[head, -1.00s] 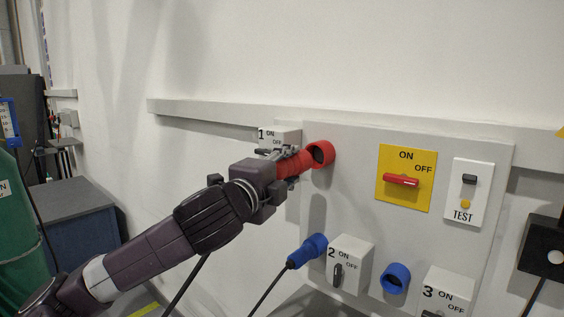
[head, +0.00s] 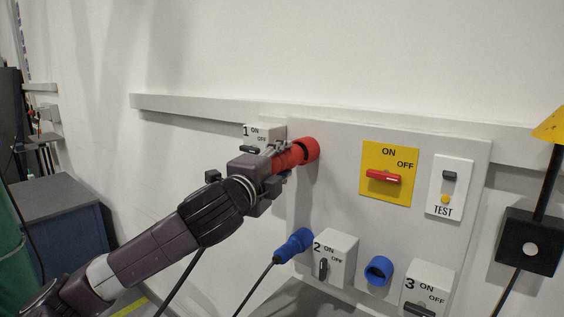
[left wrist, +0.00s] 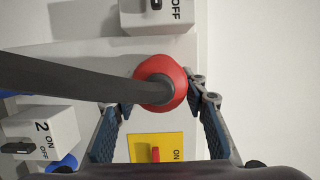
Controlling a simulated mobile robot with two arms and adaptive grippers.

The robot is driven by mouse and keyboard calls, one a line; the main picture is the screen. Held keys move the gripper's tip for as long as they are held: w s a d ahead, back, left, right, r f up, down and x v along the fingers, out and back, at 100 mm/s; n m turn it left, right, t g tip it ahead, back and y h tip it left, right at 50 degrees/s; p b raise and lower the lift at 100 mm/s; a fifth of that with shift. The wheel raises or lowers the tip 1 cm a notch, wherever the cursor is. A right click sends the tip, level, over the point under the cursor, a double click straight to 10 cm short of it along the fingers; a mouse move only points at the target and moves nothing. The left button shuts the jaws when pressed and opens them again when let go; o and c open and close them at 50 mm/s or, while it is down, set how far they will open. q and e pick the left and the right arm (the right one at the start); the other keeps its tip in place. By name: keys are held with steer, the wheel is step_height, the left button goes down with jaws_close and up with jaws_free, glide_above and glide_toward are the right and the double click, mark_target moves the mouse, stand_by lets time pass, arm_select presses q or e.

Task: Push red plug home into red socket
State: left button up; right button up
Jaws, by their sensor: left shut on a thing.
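The red plug (head: 288,158) is held in my left gripper (head: 279,160), which is shut on it. In the left wrist view the plug's round red back (left wrist: 168,82) with its dark cable (left wrist: 80,82) sits between the blue-padded fingers (left wrist: 160,105). The red socket (head: 312,148) is on the grey panel, upper left. The plug's front end meets the socket's mouth, and a dark gap shows at the rim. How deep the plug sits cannot be told. My right gripper is not in view.
The grey panel (head: 340,190) carries a yellow plate with a red switch (head: 383,176), a TEST box (head: 448,188) and switch boxes 1 (head: 262,133), 2 (head: 333,256) and 3 (head: 428,290). A blue plug (head: 294,245) is at the left; a blue socket (head: 379,270) is open.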

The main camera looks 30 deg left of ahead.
mark_target(283, 165)
arm_select(q)
steer(key=shift+r+p, duration=0.15)
steer(key=shift+p, duration=0.4)
stand_by(1.0)
steer(key=shift+w+d+p, duration=0.2)
steer(key=shift+w+p, duration=0.95)
steer(key=shift+w, duration=0.85)
steer(key=o, duration=1.4)
steer(key=shift+o, duration=0.2)
steer(key=shift+s, duration=0.15)
steer(key=s, duration=0.3)
steer(key=s+d, duration=0.1)
steer(key=s, duration=0.3)
steer(key=shift+d, duration=0.2)
